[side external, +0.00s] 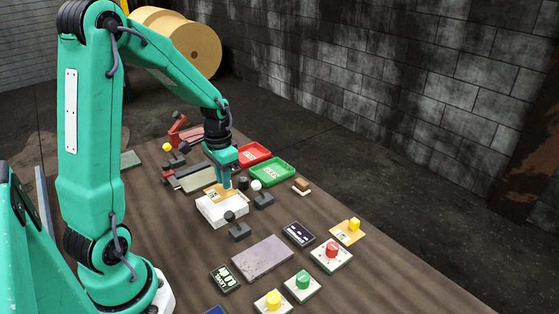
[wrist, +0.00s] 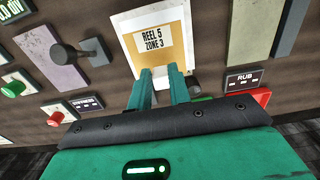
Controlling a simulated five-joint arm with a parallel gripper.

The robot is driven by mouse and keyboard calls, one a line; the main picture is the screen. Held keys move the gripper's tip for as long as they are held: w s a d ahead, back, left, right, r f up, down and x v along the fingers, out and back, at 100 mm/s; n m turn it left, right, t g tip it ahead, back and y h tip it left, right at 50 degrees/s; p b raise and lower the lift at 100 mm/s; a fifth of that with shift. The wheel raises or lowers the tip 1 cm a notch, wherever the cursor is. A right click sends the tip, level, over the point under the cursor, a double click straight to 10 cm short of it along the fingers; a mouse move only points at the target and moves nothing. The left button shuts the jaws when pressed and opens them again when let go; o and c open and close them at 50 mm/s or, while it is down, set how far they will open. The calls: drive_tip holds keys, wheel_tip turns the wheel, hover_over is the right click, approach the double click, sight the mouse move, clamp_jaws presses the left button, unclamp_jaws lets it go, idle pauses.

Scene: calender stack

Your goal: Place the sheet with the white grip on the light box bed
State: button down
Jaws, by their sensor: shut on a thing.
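The light box (side external: 222,210) is a white block near the middle of the table in the side view. A tan sheet (side external: 213,193) lies over its top, tilted a little to its edges. In the wrist view the sheet (wrist: 160,50) carries a white label reading "REEL 5 ZONE 3", and the pale light box edge (wrist: 122,18) shows around it. My gripper (side external: 227,184) points down at the sheet, shut on its grip. I cannot tell whether the sheet touches the bed.
A second sheet with a yellow grip (side external: 350,228) lies at the right. Red (side external: 254,153) and green (side external: 272,171) trays are behind. A grey plate (side external: 262,257) and buttons are in front.

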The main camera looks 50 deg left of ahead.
drive_tip(key=shift+f, duration=1.65)
drive_tip(key=shift+f, duration=0.15)
drive_tip(key=c, duration=1.3)
unclamp_jaws()
wheel_tip(320, 180, up, 12)
drive_tip(key=shift+r, duration=0.2)
